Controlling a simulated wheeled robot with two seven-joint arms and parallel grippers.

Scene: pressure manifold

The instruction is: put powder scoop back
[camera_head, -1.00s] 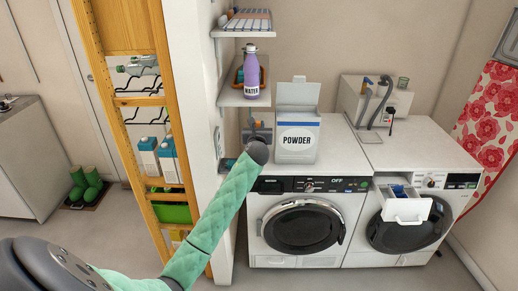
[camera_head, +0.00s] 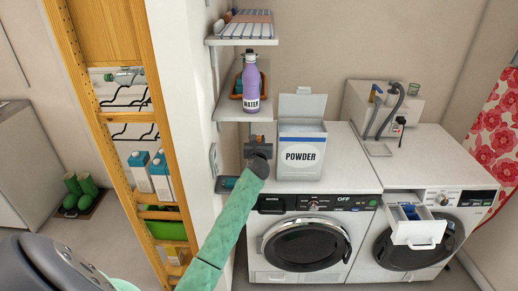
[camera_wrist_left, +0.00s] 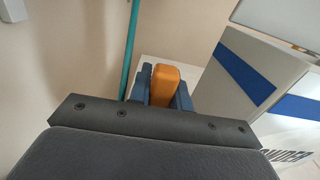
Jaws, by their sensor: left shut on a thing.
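My left gripper (camera_head: 259,140) is at the left side of the white powder box (camera_head: 302,158), beside the washer top. In the left wrist view the gripper (camera_wrist_left: 163,92) is shut on an orange block-shaped part, which I take as the powder scoop's handle (camera_wrist_left: 163,84). The rest of the scoop is hidden behind the fingers and wrist. The powder box stands upright on the left washer with its lid (camera_head: 303,105) raised. Its blue-striped side (camera_wrist_left: 250,70) is close on the right in the wrist view, apart from the fingers. My right gripper is not in view.
A shelf (camera_head: 232,106) with a purple water bottle (camera_head: 251,85) is above the gripper. A white wall edge (camera_head: 190,120) is close on the left. The right washer's detergent drawer (camera_head: 415,230) is pulled out.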

